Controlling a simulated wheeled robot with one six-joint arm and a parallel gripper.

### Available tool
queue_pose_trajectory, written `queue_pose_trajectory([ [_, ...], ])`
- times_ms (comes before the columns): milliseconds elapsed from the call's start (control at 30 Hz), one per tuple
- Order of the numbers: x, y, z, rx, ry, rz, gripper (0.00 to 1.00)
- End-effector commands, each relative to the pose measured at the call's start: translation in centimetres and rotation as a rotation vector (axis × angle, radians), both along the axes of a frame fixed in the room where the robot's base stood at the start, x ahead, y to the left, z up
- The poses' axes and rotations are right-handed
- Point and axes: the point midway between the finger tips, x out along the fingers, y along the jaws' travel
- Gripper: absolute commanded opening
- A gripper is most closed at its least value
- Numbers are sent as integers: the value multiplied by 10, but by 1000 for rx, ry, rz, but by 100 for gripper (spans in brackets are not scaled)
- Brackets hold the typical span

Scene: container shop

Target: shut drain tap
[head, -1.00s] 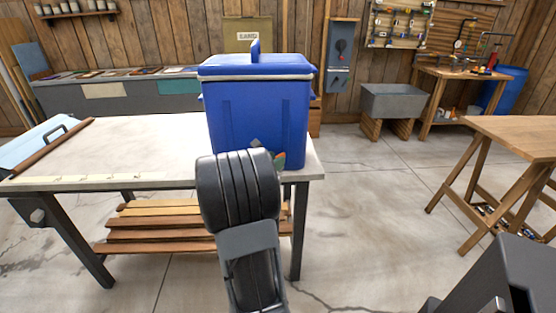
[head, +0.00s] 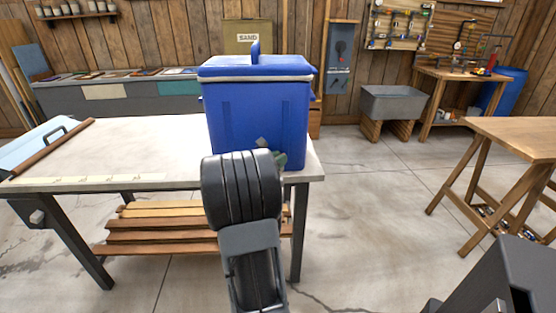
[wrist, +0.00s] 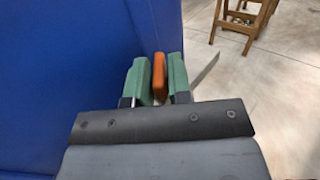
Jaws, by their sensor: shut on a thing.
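A blue cooler (head: 258,115) with a closed lid stands upright on the right end of the pale-topped table. My gripper's green fingers (wrist: 156,80) are shut on an orange tap handle (wrist: 159,78), close beside the cooler's blue wall (wrist: 60,80) in the wrist view. The handle stands on edge between the two fingers. The tap's body and spout are hidden.
The pale table (head: 130,150) is mostly clear left of the cooler, with a brown bar (head: 60,145) at its left end. A wooden trestle table (head: 520,135) stands at the right. Open concrete floor lies between them.

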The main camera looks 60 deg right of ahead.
Motion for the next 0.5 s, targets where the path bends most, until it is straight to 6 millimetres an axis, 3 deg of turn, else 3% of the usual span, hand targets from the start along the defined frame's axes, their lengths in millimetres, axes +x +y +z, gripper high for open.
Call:
queue_pose_trajectory([
  [167, 2, -1, 3, -1, -1, -44, 0],
  [500, 4, -2, 3, 0, 1, -361, 0],
])
